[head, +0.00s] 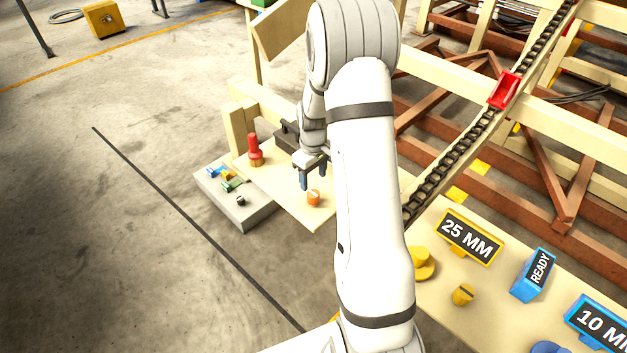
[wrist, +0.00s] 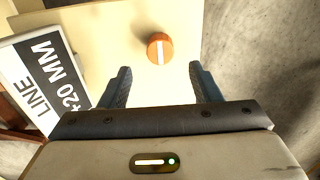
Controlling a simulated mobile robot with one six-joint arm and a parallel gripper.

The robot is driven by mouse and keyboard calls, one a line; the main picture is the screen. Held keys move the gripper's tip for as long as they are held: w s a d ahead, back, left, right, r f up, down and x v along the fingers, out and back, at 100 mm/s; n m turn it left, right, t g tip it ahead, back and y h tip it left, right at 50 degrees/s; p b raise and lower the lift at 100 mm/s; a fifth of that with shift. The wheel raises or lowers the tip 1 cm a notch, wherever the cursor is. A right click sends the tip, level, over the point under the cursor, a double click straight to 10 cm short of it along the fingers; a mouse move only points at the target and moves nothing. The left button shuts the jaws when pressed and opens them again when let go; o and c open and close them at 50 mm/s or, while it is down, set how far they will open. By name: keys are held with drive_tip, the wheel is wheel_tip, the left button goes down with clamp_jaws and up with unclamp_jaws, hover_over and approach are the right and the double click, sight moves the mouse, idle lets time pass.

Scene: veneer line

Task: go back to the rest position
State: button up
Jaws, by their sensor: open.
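My gripper (head: 305,180) hangs at the end of my white arm over a cream board. Its two blue fingers are apart with nothing between them. In the wrist view my gripper (wrist: 160,88) is open too. An orange round knob with a white stripe (wrist: 160,47) lies just beyond the fingertips, apart from them. In the head view the orange knob (head: 314,198) is on the cream board (head: 285,196), right beside the fingers. My arm hides part of the bench behind it.
A red peg-like piece (head: 254,150) stands on the board. A grey tray (head: 240,215) with small coloured parts is at its left. A "25 MM" sign (head: 468,236), a blue READY block (head: 534,275) and a red-blocked chain (head: 504,91) are right. Open floor lies left.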

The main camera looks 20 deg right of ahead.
idle(0.4)
drive_tip(key=s+a+r+m+p, duration=0.1)
drive_tip(key=s+a+r+p, duration=0.1)
drive_tip(key=r, duration=0.4)
drive_tip(key=s+a+r+p, duration=0.1)
drive_tip(key=s+r+p, duration=0.1)
drive_tip(key=r, duration=0.4)
drive_tip(key=s+a+r+m+t+p, duration=0.1)
drive_tip(key=s+a+r+p, duration=0.3)
drive_tip(key=s+r, duration=0.6)
drive_tip(key=s+a+r+m+t+p, duration=0.1)
drive_tip(key=s+a+r+p, duration=0.3)
drive_tip(key=s+r, duration=0.6)
drive_tip(key=shift+s+r+m+t+p, duration=0.3)
drive_tip(key=shift+r+m+p, duration=0.15)
drive_tip(key=shift+r+m, duration=0.45)
